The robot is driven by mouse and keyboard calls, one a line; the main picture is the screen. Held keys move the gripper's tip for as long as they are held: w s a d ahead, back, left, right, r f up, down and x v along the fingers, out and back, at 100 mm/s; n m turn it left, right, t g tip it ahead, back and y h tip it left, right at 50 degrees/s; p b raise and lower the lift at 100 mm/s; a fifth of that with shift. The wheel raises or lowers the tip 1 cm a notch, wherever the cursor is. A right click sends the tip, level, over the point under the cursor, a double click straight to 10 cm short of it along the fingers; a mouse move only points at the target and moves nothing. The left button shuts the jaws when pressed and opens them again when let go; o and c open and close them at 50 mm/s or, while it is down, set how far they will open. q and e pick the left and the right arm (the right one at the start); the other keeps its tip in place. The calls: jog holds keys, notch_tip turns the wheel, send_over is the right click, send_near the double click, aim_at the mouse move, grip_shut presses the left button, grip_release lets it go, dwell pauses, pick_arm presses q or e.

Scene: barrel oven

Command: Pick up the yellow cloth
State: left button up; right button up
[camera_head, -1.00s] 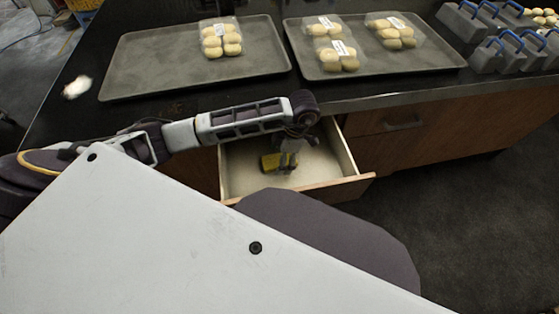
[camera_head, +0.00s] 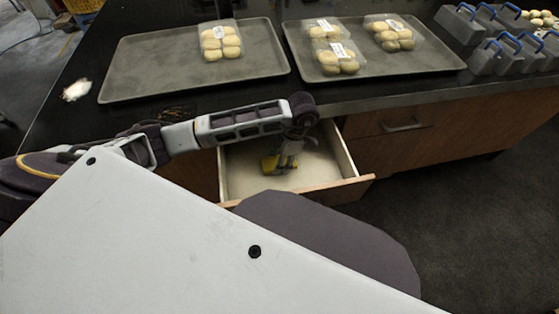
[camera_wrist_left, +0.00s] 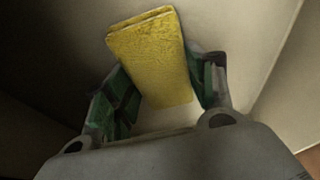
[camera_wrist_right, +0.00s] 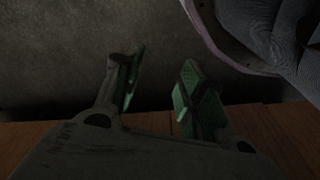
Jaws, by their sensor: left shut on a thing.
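The yellow cloth (camera_head: 270,163) is a folded pad inside the open drawer (camera_head: 235,187). In the left wrist view the cloth (camera_wrist_left: 152,55) stands between the two green-padded fingers. My left gripper (camera_wrist_left: 160,92) is shut on it, with much of the cloth sticking out beyond the fingertips. In the head view my left gripper (camera_head: 281,161) reaches down into the drawer and partly hides the cloth. My right gripper (camera_wrist_right: 160,85) shows only in its own wrist view. Its fingers are apart with nothing between them.
The drawer front (camera_head: 345,190) and side walls surround my left gripper. Above, the dark counter (camera_head: 300,97) holds two grey trays (camera_head: 150,75) (camera_head: 430,65) with packs of buns (camera_head: 220,42). Grey blocks with blue handles (camera_head: 505,55) stand at the right. The floor at right is clear.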

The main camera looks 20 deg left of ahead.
pick_arm(q)
jog(key=shift+r, duration=0.1)
jog(key=shift+r, duration=0.5)
notch_tip(320, 180, up, 27)
jog(key=p, duration=0.7)
pick_arm(e)
jog(key=s+d+f, duration=0.4)
jog(key=f, duration=0.4)
jog(key=s+d+f+t, duration=0.1)
jog(key=s+d+f, duration=0.2)
jog(key=f, duration=0.5)
jog(key=shift+s+d+f+h, duration=0.2)
jog(key=shift+s+d+h, duration=0.15)
jog(key=shift+s+h, duration=0.1)
pick_arm(q)
jog(key=shift+f, duration=0.1)
pick_arm(e)
jog(key=shift+w, duration=0.1)
